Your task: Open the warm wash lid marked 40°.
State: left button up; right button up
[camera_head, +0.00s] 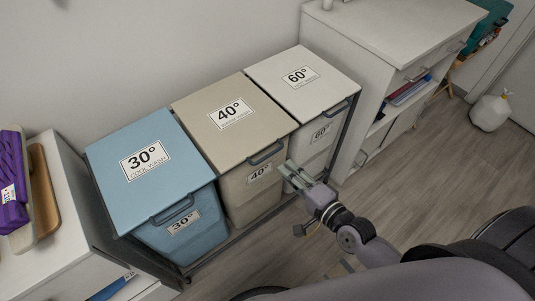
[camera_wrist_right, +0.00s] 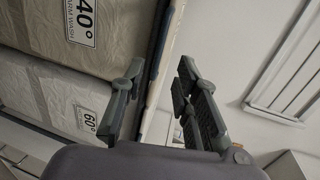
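The beige lid marked 40° (camera_head: 205,107) lies flat and closed on the middle bin. Its dark handle (camera_head: 267,154) sits on the front edge, above the bin's front label. My right gripper (camera_head: 292,174) is just in front of the beige bin, near its front right corner and close to the handle. In the right wrist view the two fingers (camera_wrist_right: 157,88) are apart with nothing held, and a dark bar shows beyond them. The 40° label (camera_wrist_right: 80,20) is at the upper left there. I cannot tell whether a finger touches the handle. My left gripper is out of view.
A blue 30° bin (camera_head: 120,190) stands left and a white 60° bin (camera_head: 325,75) right, both lids closed. A white cabinet (camera_head: 355,40) flanks the right side. A white counter (camera_head: 75,215) with purple items is at left. Floor in front is clear.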

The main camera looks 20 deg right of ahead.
aim_at(268, 155)
jog(key=x, duration=1)
jog(key=shift+c, duration=0.6)
jog(key=shift+s, duration=0.1)
jog(key=c, duration=0.5)
jog(key=shift+f, duration=0.1)
grip_shut()
